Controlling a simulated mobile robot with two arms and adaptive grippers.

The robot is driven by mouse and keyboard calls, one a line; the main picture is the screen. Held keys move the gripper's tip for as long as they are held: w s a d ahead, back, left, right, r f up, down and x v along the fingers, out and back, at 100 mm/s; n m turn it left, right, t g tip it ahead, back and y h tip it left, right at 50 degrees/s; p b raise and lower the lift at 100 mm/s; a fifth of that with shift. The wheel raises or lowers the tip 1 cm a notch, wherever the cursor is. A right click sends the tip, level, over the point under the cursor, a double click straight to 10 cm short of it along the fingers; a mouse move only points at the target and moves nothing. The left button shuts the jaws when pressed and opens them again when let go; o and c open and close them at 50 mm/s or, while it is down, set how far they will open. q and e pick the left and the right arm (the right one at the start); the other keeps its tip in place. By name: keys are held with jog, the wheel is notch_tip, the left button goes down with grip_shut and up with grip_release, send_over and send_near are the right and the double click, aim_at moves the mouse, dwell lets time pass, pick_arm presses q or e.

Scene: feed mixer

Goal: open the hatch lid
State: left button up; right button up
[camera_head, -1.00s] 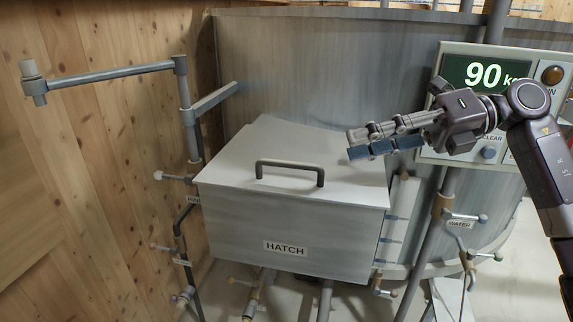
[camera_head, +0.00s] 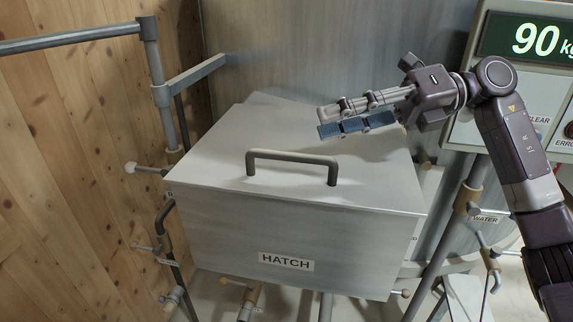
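The hatch is a grey metal box with a "HATCH" label (camera_head: 286,262) on its front. Its lid (camera_head: 215,150) lies shut on top, with a dark grey bar handle (camera_head: 291,157) standing up near its middle. My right gripper (camera_head: 322,121) reaches in from the right, over the back right part of the lid. It is above and behind the right end of the handle and apart from it. Its two fingers, with blue pads on the nearer one, lie close together with nothing seen between them; how far they are parted is unclear. My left gripper is not in view.
A control panel (camera_head: 462,125) with a "90 kg" display stands at the right. Grey pipes (camera_head: 160,90) run along the wooden wall (camera_head: 60,200) at the left. The mixer tank wall (camera_head: 300,50) rises behind the hatch. Valves and pipes stand below and right of the box.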

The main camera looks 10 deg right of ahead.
jog(key=b, duration=0.4)
send_near(288, 158)
jog(key=shift+w+a+f, duration=0.15)
jog(key=shift+a+f, duration=0.05)
jog(key=shift+a, duration=0.35)
jog(key=shift+w+a+f, duration=0.15)
jog(key=shift+a+f, duration=0.05)
jog(key=shift+a, duration=0.35)
jog(key=shift+f, duration=0.1)
jog(key=shift+a+p, duration=0.3)
jog(key=p+x, duration=0.2)
jog(key=x, duration=0.4)
jog(key=shift+a, duration=0.35)
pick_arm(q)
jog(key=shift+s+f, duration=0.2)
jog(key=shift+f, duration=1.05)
pick_arm(e)
jog(key=shift+s+a+f, duration=0.1)
jog(key=shift+a, duration=0.1)
grip_shut()
